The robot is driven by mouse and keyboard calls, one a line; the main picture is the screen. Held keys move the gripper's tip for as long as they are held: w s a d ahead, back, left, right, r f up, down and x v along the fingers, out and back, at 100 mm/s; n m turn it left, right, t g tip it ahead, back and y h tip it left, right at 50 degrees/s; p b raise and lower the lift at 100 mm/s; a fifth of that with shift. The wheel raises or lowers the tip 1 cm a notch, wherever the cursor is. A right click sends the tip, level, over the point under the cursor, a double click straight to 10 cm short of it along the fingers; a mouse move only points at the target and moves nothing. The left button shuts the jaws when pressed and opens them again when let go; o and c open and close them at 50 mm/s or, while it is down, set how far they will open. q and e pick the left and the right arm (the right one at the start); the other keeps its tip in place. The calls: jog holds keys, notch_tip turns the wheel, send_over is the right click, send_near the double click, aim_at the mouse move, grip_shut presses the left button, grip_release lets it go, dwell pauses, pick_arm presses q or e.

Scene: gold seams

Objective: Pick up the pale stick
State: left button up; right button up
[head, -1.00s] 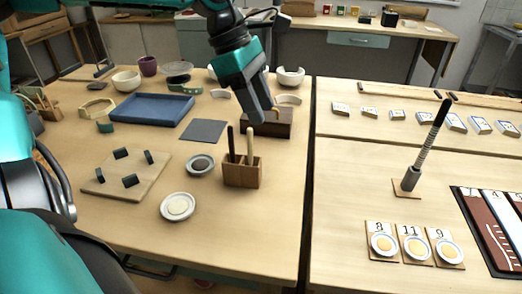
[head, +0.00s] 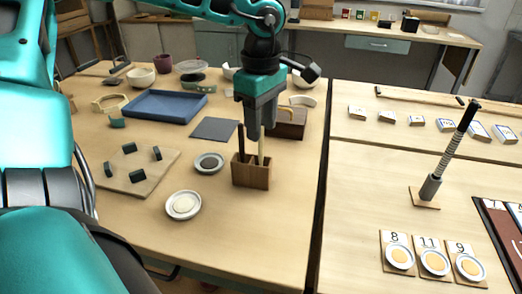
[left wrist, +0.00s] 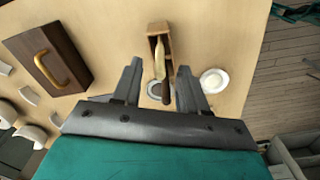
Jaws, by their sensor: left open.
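The pale stick (head: 261,150) stands upright in a small wooden holder (head: 251,176) on the left table, beside a dark stick (head: 241,140). My left gripper (head: 260,132) is above the holder, pointing down, its fingers by the pale stick's upper part. In the left wrist view the gripper (left wrist: 158,85) is open, and the pale stick (left wrist: 159,62) shows between and beyond the fingers, with the holder (left wrist: 159,32) past it. I cannot tell whether a finger touches it. My right gripper is not in view.
A dark wooden block with a handle (head: 289,124) stands right behind the holder. A dark dish (head: 209,162) and a pale dish (head: 183,205) lie to its left. A blue tray (head: 165,107) and a grey mat (head: 215,128) lie behind. The front of the table is clear.

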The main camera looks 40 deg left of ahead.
pick_arm(q)
send_over(261, 162)
jog(key=f, duration=0.4)
jog(key=shift+w+a+f, duration=0.1)
jog(key=shift+w+a, duration=0.1)
jog(key=shift+c, duration=0.4)
grip_shut()
